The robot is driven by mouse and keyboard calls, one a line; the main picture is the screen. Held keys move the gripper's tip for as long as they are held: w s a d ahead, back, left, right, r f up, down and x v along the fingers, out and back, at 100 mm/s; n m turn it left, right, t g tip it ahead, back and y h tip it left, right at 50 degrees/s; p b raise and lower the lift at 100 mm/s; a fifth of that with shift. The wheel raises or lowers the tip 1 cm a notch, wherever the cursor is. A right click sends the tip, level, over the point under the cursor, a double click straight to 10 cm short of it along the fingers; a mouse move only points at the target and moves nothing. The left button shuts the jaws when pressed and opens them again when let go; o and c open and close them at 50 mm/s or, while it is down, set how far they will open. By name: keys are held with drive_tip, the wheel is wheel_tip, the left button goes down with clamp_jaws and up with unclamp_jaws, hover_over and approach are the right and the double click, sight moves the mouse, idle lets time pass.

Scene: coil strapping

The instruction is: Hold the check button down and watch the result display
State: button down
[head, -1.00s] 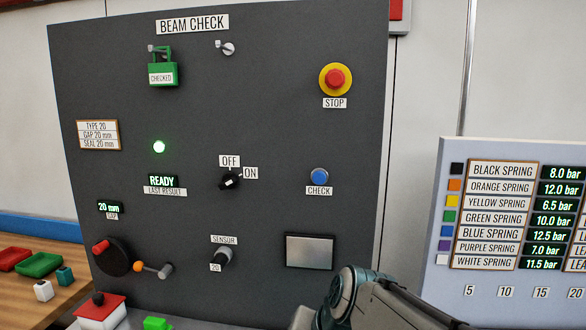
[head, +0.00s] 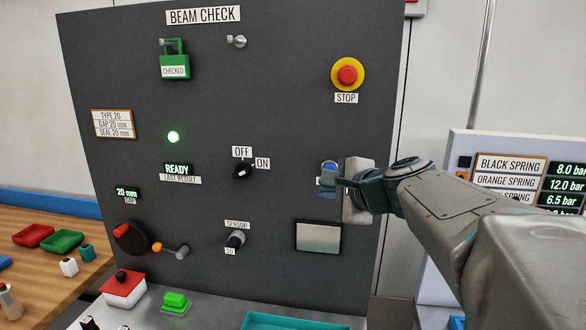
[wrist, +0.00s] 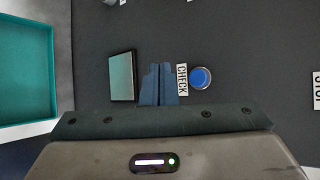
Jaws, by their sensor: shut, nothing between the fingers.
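The blue check button (head: 329,166) sits on the dark BEAM CHECK panel (head: 290,110), partly hidden by my gripper in the head view. It shows whole in the wrist view (wrist: 200,78), with its CHECK label (wrist: 182,80) beside it. My gripper (head: 328,188) is shut and empty in front of the panel. In the wrist view its fingertips (wrist: 159,72) are together beside the label, off the button's face. I cannot tell whether they touch the panel. The result display (head: 179,169) reads READY, above a LAST RESULT label. A green lamp (head: 173,137) glows above it.
A red stop button (head: 347,75) on yellow is above the check button. A blank grey plate (head: 318,236) is below. An OFF/ON knob (head: 242,171) and sensor knob (head: 236,239) are left of my gripper. A teal tray (head: 300,321) lies below the panel.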

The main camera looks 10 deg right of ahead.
drive_tip(key=w+d+p, duration=0.1)
drive_tip(key=w+d, duration=0.1)
drive_tip(key=w, duration=0.6)
drive_tip(key=shift+w+d, duration=0.2)
drive_tip(key=shift+d, duration=0.2)
drive_tip(key=shift+w, duration=0.15)
idle(1.8)
drive_tip(key=shift+w+d, duration=0.1)
drive_tip(key=shift+w, duration=0.05)
drive_tip(key=shift+w+d, duration=0.2)
drive_tip(key=shift+w, duration=0.25)
idle(1.6)
drive_tip(key=shift+s, duration=0.1)
drive_tip(key=shift+s+a+f, duration=0.1)
drive_tip(key=shift+s+a, duration=0.2)
drive_tip(key=shift+s, duration=0.45)
